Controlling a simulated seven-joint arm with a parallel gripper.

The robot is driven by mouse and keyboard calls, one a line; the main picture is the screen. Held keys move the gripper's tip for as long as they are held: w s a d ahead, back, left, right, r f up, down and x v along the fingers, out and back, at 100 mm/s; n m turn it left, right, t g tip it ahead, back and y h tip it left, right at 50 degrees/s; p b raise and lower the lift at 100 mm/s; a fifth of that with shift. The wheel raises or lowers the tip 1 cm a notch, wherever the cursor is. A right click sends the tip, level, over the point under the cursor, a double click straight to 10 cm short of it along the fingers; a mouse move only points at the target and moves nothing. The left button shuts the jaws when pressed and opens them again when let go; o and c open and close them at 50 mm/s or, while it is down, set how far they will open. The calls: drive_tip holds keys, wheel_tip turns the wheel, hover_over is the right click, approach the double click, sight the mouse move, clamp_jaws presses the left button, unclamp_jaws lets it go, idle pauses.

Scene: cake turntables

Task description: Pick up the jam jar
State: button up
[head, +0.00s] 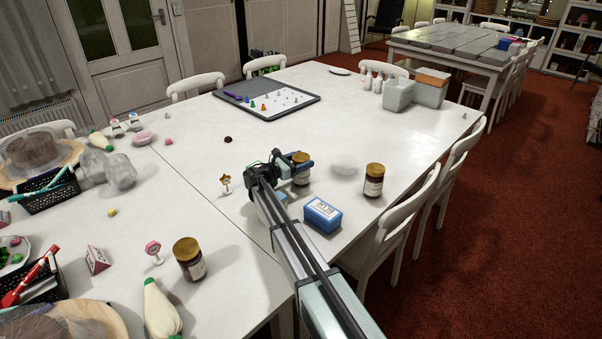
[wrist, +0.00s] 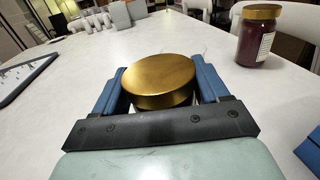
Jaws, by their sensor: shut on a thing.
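A jam jar (head: 301,175) with a gold lid stands at the end of my arm on the white table. My gripper (head: 298,168) is shut on this jar, with one blue finger on each side of it. In the wrist view the gold lid (wrist: 160,80) sits between the fingers of my gripper (wrist: 162,88), and most of the glass is hidden below. Whether the jar touches the table cannot be told. A second jam jar (head: 374,181) stands to the right, also seen in the wrist view (wrist: 256,38). A third jar (head: 189,260) stands nearer, at the left.
A blue box (head: 322,215) lies close to my arm on the right. A small sign figure (head: 226,183) stands left of my gripper. A grey tray (head: 266,112) with small pieces lies farther back. White chairs line the table's right edge. The table's middle is mostly clear.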

clamp_jaws()
drive_tip(key=shift+r, duration=0.1)
wheel_tip(320, 180, up, 18)
idle(0.7)
